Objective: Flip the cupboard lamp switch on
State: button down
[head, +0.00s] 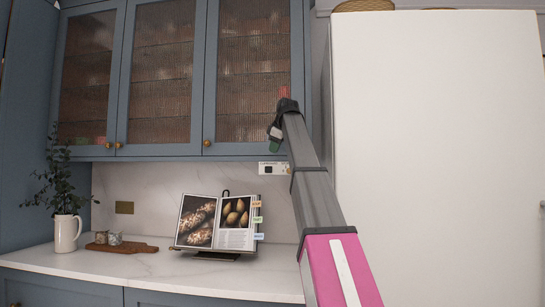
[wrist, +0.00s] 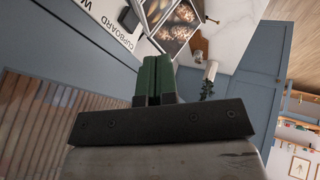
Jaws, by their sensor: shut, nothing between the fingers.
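The lamp switch plate (head: 273,168) is a small white panel with a dark square, on the wall just under the right end of the wall cupboard. In the wrist view, the plate (wrist: 104,27) is close at the top left, with the word CUPBOARD and a dark part (wrist: 129,18) on it. I cannot tell the switch's position. My gripper (head: 274,146) is in front of the cupboard's lower edge, just above the plate in the head view. Its green fingers (wrist: 153,66) are shut and empty. They appear apart from the plate.
Glass-door cupboards (head: 160,75) hang above the counter (head: 150,270). An open cookbook (head: 217,224) on a stand, a wooden board (head: 122,247) with two small pots and a plant in a white jug (head: 66,233) stand there. A tall white fridge-like block (head: 435,150) fills the right.

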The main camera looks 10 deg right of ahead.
aim_at(270, 166)
jog(key=x, duration=0.3)
jog(key=w+x, duration=0.1)
jog(key=x, duration=0.3)
jog(key=w+d+r+x, duration=0.1)
jog(key=x, duration=0.2)
jog(key=shift+f, duration=0.15)
jog(key=shift+w+d+f, duration=0.15)
jog(key=shift+w+d, duration=0.1)
jog(key=shift+w, duration=0.35)
